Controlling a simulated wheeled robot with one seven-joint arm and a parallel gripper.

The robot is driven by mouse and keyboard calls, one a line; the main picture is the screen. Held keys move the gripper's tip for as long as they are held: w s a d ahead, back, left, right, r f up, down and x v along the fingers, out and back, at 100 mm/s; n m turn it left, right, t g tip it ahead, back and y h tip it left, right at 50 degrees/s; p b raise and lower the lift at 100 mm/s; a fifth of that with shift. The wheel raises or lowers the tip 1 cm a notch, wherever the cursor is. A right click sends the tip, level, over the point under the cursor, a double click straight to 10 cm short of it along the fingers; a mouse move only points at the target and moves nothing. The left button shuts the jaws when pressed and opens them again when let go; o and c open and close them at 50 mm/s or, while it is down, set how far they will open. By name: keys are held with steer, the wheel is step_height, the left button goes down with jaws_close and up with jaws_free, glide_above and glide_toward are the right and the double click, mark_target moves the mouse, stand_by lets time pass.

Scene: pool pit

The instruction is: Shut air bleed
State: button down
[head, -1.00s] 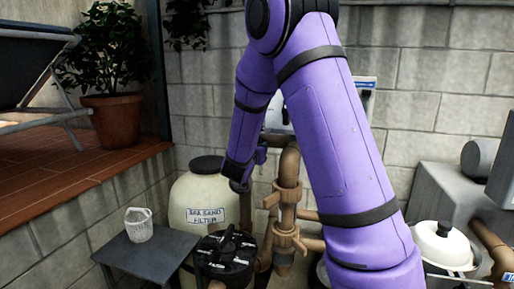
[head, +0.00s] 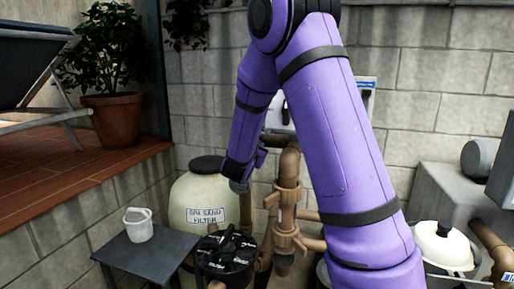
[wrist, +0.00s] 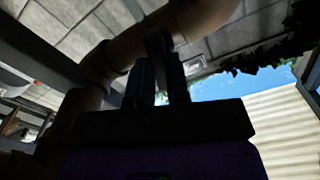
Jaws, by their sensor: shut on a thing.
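My gripper (wrist: 158,82) shows in the wrist view as two dark fingers, closed on a narrow greyish piece (wrist: 157,42) that appears to be the air bleed's handle. This piece stands against a brown pipe (wrist: 120,52) that crosses the view. The view is dark, so the handle's exact angle cannot be told. In the head view my purple wrist hangs beside the upright brown pipe (head: 289,165), above and right of the cream sand filter (head: 188,200). The fingertips and the air bleed are mostly hidden there by my own wrist and arm.
A black-topped multiport valve (head: 228,250) stands below my wrist. A grey side table (head: 150,262) with a white basket (head: 138,226) is at the left. A white-lidded pot-like unit (head: 445,243) and grey equipment (head: 450,200) stand at the right. A block wall (head: 430,80) closes the back.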

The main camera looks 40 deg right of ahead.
steer(key=m, duration=1.4)
steer(key=c, duration=1)
jaws_free()
steer(key=v, duration=0.7)
